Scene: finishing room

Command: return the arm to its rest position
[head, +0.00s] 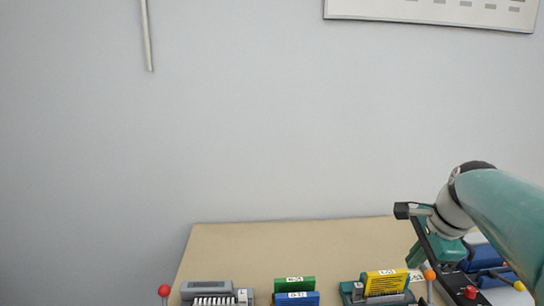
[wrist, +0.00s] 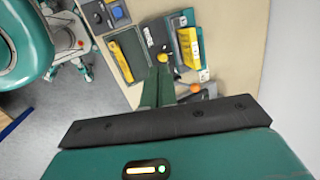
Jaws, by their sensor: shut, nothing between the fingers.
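My teal arm (head: 495,215) reaches in from the right edge of the head view, over the right end of the table. Its wrist bends down there, with a black bar beside the teal hand. In the wrist view my gripper (wrist: 158,75) has its green fingers together, with nothing held between them. The fingers point toward the table and the items on it. I cannot tell how far the fingertips are above these items. In the head view the fingertips cannot be made out clearly.
The tan table (head: 290,242) carries a grey unit (head: 207,289), green (head: 294,285) and blue (head: 297,299) blocks, and a teal holder with a yellow card (head: 386,283). A red ball knob (head: 164,290) stands at left. An orange ball (wrist: 196,88) is near my fingers. The table's back is clear.

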